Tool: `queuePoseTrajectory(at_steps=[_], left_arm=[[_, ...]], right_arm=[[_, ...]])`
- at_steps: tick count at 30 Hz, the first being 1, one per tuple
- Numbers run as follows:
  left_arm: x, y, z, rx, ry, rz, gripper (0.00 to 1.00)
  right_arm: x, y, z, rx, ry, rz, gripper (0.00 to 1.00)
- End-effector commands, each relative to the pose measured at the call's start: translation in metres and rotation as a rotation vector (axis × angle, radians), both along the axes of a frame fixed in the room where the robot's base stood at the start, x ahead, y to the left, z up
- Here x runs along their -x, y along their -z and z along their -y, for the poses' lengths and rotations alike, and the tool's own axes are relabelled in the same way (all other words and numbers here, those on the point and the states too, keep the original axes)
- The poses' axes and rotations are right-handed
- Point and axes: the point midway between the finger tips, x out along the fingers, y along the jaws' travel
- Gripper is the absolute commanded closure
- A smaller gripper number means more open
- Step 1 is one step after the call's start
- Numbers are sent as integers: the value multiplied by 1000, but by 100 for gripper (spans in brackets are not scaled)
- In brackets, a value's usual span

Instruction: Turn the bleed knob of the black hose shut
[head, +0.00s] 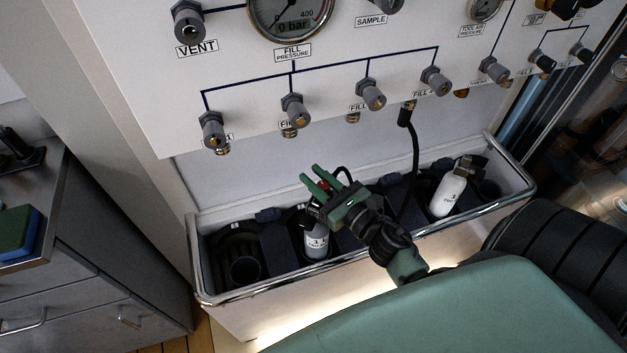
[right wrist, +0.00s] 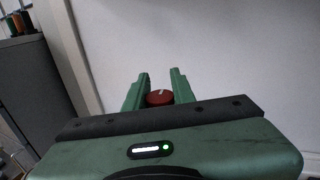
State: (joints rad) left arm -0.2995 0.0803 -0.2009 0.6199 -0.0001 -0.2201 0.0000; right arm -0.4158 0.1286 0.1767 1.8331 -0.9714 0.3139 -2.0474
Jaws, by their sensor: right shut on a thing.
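The bleed knob is a small red knob (head: 323,185) with a pale mark on its top, seen best in the right wrist view (right wrist: 159,98). My right gripper (head: 311,174) is shut on it, with one green finger on each side; the fingers also show in the right wrist view (right wrist: 159,78). The black hose (head: 415,150) hangs from the right-hand fill outlet of the panel and drops into the trough. A short black loop (head: 343,174) shows beside the gripper; its link to the hose is hidden. My left gripper is out of view.
The trough (head: 205,299) with a metal rim runs below the gauge panel (head: 150,90). A white cylinder (head: 317,242) stands under the gripper, and another white cylinder (head: 449,196) stands tilted further right. A grey cabinet (head: 95,250) is at the left.

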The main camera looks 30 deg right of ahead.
Motion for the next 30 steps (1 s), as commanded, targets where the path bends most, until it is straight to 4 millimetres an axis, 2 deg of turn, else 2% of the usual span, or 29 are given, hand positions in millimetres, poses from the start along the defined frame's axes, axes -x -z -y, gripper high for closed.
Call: queuePoseTrajectory(at_steps=[10, 25, 26, 27, 28, 30], left_arm=[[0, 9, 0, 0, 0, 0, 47], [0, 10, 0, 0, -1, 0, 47], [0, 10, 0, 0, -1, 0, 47], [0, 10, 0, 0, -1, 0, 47], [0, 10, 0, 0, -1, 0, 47], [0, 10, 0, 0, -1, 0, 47]], right_arm=[[-1, 0, 4, 1, 128, 0, 100], [-1, 0, 4, 2, 144, 1, 100], [-1, 0, 4, 2, 144, 1, 72], [-1, 0, 4, 2, 144, 1, 61], [-1, 0, 4, 2, 143, 1, 53], [-1, 0, 4, 2, 143, 1, 53]])
